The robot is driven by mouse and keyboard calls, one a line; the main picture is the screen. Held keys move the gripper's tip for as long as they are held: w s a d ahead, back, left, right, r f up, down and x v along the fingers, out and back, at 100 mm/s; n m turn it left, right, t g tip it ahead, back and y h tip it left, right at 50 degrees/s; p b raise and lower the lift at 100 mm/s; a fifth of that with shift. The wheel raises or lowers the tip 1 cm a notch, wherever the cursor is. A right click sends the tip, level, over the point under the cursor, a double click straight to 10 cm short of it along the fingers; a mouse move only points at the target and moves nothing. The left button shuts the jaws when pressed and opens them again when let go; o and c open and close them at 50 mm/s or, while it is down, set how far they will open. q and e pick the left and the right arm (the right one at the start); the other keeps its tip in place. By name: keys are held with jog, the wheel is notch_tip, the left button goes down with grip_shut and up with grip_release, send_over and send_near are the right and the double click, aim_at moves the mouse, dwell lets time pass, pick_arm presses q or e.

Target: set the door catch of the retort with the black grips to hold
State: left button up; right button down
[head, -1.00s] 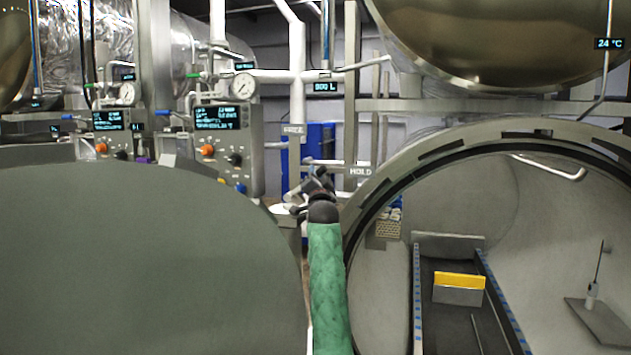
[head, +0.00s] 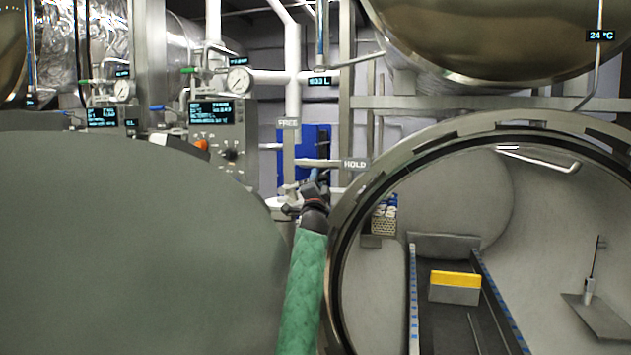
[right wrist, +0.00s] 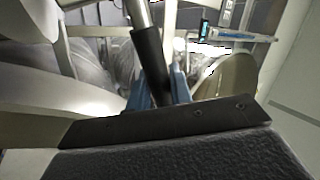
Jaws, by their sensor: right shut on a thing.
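The open retort (head: 540,125) fills the right of the head view, and its large grey door (head: 120,250) stands swung out at the left. Between them is a post with a FREE sign (head: 288,123) above and a HOLD sign (head: 355,163) lower to the right. My right gripper (head: 315,187), at the end of the green-sleeved arm, is at the catch between door and opening, below both signs. In the right wrist view its blue fingers (right wrist: 158,92) are shut on the black grip (right wrist: 151,58) of a metal lever. The catch's pivot is hidden. My left gripper is out of view.
Control panels with gauges (head: 239,80) stand behind the door at the left. Inside the retort are a rail track with a yellow-topped block (head: 455,287) and a probe on a plate (head: 598,318). The vessel rim is close beside my right arm.

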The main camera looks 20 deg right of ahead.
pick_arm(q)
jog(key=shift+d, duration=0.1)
pick_arm(e)
jog(key=shift+f, duration=0.2)
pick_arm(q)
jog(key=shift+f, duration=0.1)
pick_arm(e)
jog(key=c, duration=1.3)
grip_release()
jog(key=shift+d, duration=0.1)
